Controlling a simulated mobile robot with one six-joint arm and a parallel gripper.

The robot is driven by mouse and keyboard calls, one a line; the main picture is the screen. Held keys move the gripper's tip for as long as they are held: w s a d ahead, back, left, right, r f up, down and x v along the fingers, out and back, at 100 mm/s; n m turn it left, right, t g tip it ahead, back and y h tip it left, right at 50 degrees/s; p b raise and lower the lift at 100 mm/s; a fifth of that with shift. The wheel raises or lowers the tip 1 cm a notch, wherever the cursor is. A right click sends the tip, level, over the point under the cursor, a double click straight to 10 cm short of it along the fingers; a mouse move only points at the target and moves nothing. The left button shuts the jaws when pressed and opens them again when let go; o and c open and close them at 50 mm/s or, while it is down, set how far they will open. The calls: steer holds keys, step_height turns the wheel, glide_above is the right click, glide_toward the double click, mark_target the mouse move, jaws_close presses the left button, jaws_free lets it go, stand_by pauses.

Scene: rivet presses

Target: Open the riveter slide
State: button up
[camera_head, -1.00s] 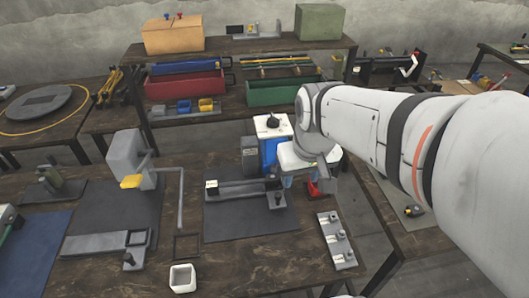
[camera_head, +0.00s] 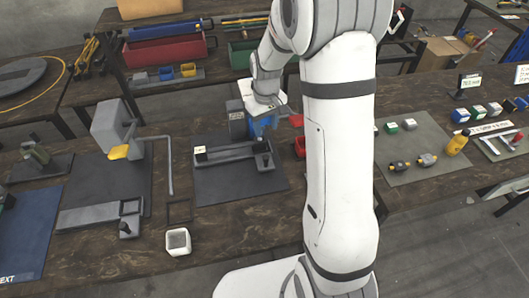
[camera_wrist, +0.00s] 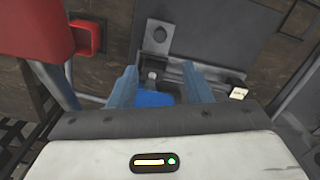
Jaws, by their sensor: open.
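The riveter slide is a long grey rail (camera_head: 228,152) on a dark mat, with a grey end block and upright knob (camera_head: 263,160) at its right end. In the wrist view the knob (camera_wrist: 152,75) shows between my two fingertips, and the rail (camera_wrist: 205,84) runs to the right to a small white label (camera_wrist: 238,93). My gripper (camera_head: 263,131) is open, just behind and above the block; its blue fingers (camera_wrist: 158,72) also show in the wrist view. I cannot tell whether they touch the knob. A blue piece (camera_wrist: 155,99) lies below between the fingers.
A red bin (camera_head: 301,146) stands close to the right of my gripper. A grey press with a yellow part (camera_head: 118,152) stands to the left. A white open cup (camera_head: 178,241) sits at the front edge. My arm hides the bench right of the slide.

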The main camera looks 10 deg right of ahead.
mark_target(266, 156)
step_height(266, 156, down, 14)
steer(key=p, duration=0.3)
steer(key=shift+r, duration=0.15)
jaws_close()
stand_by(0.4)
